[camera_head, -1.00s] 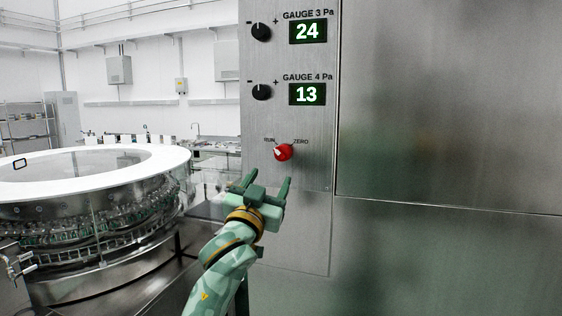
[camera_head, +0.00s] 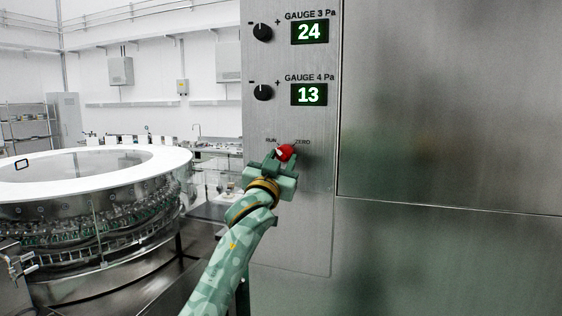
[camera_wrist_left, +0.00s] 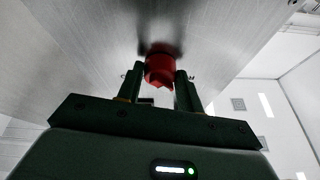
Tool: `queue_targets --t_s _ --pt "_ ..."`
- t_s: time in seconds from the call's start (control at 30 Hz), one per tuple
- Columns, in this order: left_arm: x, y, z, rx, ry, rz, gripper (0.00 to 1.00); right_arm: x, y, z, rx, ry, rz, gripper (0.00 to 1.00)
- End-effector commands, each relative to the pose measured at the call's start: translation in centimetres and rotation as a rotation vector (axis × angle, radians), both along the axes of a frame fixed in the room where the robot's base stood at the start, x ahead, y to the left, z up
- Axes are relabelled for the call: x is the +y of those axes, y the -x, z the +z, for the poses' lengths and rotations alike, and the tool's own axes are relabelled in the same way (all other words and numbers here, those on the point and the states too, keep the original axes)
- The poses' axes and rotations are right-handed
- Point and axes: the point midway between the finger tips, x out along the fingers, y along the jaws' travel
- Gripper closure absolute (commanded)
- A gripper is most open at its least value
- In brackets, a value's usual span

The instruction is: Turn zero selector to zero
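The zero selector is a red knob (camera_head: 286,152) on the steel panel, with RUN printed at its upper left and ZERO at its upper right. A small white mark shows on its left side; I cannot tell its exact setting. My left gripper (camera_head: 279,157) is at the knob and covers part of it. In the left wrist view the red knob (camera_wrist_left: 160,66) sits between the two fingers (camera_wrist_left: 160,75), which are drawn in close on both sides and appear to hold it. My right gripper is not in view.
Above the selector are two black knobs, one beside the gauge 3 display (camera_head: 309,32) reading 24, one beside the gauge 4 display (camera_head: 309,94) reading 13. A round washer (camera_head: 100,250) with a white rim stands at left. A large plain steel panel (camera_head: 450,110) fills the right.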

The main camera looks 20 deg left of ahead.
Motion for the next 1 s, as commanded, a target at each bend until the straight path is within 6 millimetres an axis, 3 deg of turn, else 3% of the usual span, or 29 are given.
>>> queue_targets --t_s 0.23,0.43,1.0 --pt "0.0 0.0 0.2 -0.002 -0.014 0.001 0.86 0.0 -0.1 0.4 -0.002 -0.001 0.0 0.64" --pt "0.2 0.0 0.4 -0.003 -0.084 0.0 0.86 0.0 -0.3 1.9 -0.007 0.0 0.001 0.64" --pt "0.7 0.0 1.0 -0.019 -0.578 0.0 0.86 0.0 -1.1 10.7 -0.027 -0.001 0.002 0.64"
